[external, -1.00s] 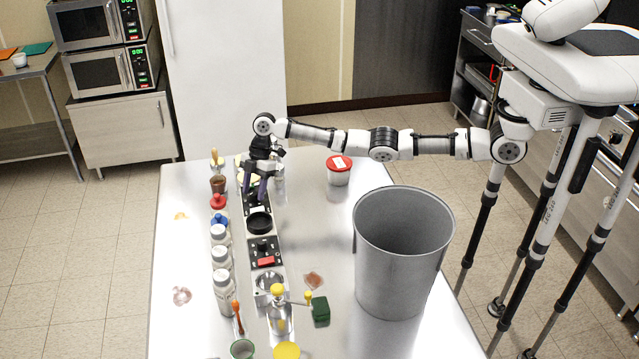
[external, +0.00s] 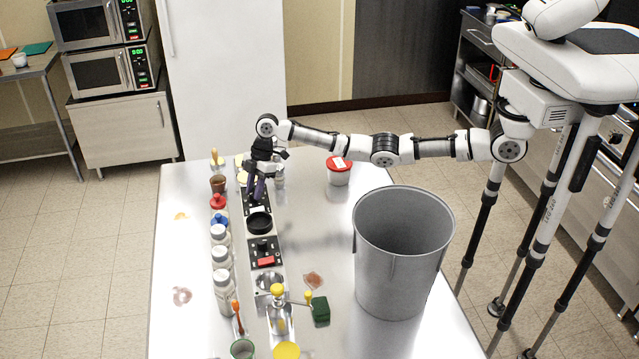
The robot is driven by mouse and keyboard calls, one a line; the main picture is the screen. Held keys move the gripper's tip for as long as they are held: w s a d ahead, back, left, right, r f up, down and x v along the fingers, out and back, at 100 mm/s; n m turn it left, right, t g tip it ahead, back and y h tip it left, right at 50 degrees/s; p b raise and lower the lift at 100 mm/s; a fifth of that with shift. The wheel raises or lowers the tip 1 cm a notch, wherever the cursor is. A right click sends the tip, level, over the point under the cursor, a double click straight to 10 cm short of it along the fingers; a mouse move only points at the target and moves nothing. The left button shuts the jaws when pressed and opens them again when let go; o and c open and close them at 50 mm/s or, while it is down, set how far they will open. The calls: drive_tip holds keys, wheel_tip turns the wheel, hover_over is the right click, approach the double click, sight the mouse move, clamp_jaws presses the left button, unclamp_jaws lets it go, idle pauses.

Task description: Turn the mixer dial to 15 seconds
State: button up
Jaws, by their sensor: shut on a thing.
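My gripper (external: 256,189) points down at the black control panel (external: 264,208) near the far end of the narrow station along the table's left side. Its dark fingers are close together at the panel, shut on what appears to be the mixer dial. The dial itself is hidden between and behind the fingers, so I cannot read its setting. A black round cup (external: 259,222) sits just in front of this panel. A second black panel (external: 258,246) with a black knob and a red switch (external: 266,261) lies nearer the camera.
Several white-capped bottles (external: 223,292), with red and blue tops behind them, line the station's left side. A large grey bin (external: 398,270) stands at the right. A red-lidded tub (external: 339,172) stands behind it. The table between station and bin is mostly clear.

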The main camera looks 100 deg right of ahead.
drive_tip(key=shift+a+m+t+h, duration=0.15)
drive_tip(key=shift+m+h, duration=0.25)
drive_tip(key=shift+m, duration=0.65)
drive_tip(key=shift+m+t+h, duration=0.25)
drive_tip(key=shift+m+h, duration=0.15)
drive_tip(key=shift+m, duration=0.65)
drive_tip(key=shift+r, duration=0.1)
drive_tip(key=o, duration=1)
drive_tip(key=shift+s, duration=0.1)
drive_tip(key=b+v, duration=0.4)
drive_tip(key=v, duration=0.9)
drive_tip(key=shift+r, duration=0.35)
